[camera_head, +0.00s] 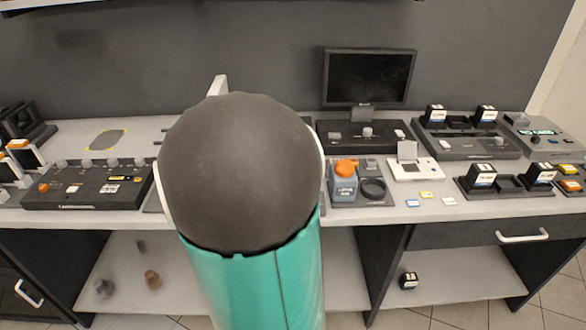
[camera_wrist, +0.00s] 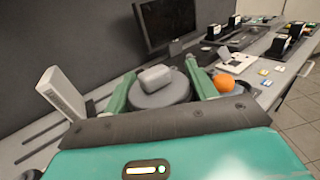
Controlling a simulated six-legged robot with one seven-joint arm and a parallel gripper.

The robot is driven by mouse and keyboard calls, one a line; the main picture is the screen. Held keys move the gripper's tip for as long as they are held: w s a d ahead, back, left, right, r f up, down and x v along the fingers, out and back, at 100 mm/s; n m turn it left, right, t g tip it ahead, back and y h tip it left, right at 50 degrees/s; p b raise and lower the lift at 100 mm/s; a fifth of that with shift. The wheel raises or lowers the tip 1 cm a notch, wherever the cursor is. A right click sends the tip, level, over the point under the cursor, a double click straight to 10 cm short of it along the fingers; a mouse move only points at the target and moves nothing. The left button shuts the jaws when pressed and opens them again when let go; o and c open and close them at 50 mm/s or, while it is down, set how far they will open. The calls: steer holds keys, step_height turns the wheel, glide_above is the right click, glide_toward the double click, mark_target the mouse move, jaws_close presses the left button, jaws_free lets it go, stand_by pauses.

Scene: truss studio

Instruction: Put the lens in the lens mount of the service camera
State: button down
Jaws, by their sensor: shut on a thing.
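My gripper (camera_wrist: 160,90) shows in the wrist view, with a green finger on each side of a grey round piece, apparently the lens (camera_wrist: 168,95). It is shut on this piece. A lighter grey rounded block (camera_wrist: 155,77) shows at its far edge; I cannot tell whether it is part of the lens or a separate thing behind it. In the head view my own arm covers the gripper and the bench around it. The service camera and its lens mount cannot be made out for certain in either view.
A white upright panel (camera_wrist: 62,90) stands left of my gripper. A blue-grey, orange-topped item (camera_head: 343,182) and a dark round ring (camera_head: 373,189) are right of my arm. A monitor (camera_head: 368,78) stands behind. A control panel (camera_head: 88,184) lies left; the bench beyond it has bare room.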

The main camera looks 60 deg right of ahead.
steer(key=shift+s+a+r, duration=0.1)
steer(key=shift+a+r, duration=0.05)
steer(key=shift+r, duration=0.05)
steer(key=d+f, duration=0.3)
steer(key=d, duration=0.1)
steer(key=d+f, duration=0.3)
steer(key=d, duration=0.2)
steer(key=w+d+f, duration=0.1)
steer(key=d+f, duration=0.3)
steer(key=shift+w+d, duration=0.1)
steer(key=shift+d, duration=0.1)
steer(key=shift+f, duration=1.45)
steer(key=shift+f, duration=0.1)
steer(key=shift+c, duration=2.3)
jaws_free()
steer(key=shift+f, duration=0.1)
